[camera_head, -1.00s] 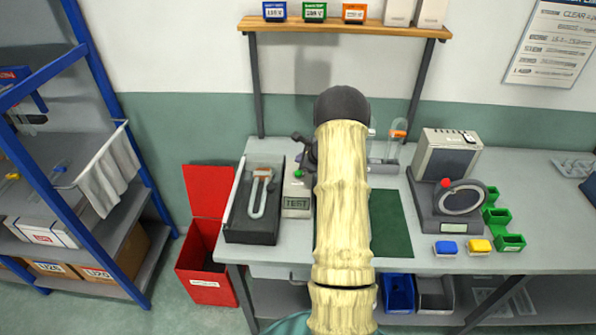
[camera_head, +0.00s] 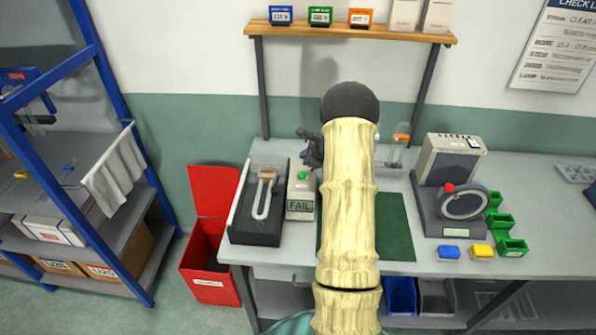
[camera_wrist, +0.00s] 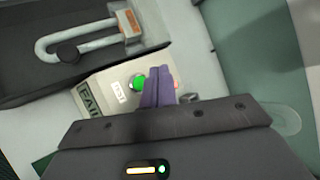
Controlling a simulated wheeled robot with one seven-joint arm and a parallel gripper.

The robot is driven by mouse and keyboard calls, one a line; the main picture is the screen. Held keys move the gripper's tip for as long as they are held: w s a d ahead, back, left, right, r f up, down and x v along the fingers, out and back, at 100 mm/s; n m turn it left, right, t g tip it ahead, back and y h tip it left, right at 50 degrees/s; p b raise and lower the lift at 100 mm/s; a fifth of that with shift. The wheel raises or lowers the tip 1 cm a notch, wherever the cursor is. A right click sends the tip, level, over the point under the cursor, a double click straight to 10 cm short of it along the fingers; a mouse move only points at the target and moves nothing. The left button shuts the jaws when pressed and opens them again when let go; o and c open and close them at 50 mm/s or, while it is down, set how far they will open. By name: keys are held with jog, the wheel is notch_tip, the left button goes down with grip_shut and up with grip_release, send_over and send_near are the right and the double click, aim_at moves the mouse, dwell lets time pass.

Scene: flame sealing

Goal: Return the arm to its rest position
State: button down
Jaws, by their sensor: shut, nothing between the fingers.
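My gripper (camera_wrist: 159,74) is shut and empty, its two dark purple fingers pressed together in the wrist view. The fingertips appear beside the green button (camera_wrist: 138,82) of a pale tester box (camera_wrist: 108,78); whether they touch it I cannot tell. In the head view the tester (camera_head: 300,190) has a display reading FAIL. My pale, ribbed arm reaches out over the bench and hides part of it. The dark gripper (camera_head: 312,150) shows only partly, at the arm's left edge, just behind the tester.
A black tray (camera_head: 240,215) holding a U-shaped tube (camera_head: 264,195) lies left of the tester. A green mat (camera_head: 396,235) is partly under my arm. A grey device with a ring (camera_head: 460,210) stands right. An open red bin (camera_head: 207,265) stands left of the bench.

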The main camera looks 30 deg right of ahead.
jog(key=s+a+r+n+g+y, duration=0.1)
jog(key=s+a+r+n+g, duration=0.2)
jog(key=a, duration=0.4)
jog(key=s+a+r+n, duration=0.1)
jog(key=s+a+n, duration=0.35)
jog(key=a, duration=0.25)
jog(key=s+a+r+n+g+y, duration=0.1)
jog(key=s+a+r+n+g, duration=0.2)
jog(key=a, duration=0.4)
jog(key=s+a+r+n+h, duration=0.1)
jog(key=s+a+n, duration=0.4)
jog(key=s+n, duration=0.2)
jog(key=s+a+r+n+h+b, duration=0.1)
jog(key=s+a+n, duration=0.4)
jog(key=s+n, duration=0.3)
jog(key=s, duration=0.3)
jog(key=shift+s+a+r+g+h, duration=0.2)
jog(key=shift+a+r+g+h, duration=0.1)
jog(key=shift+h, duration=0.1)
jog(key=shift+n, duration=0.25)
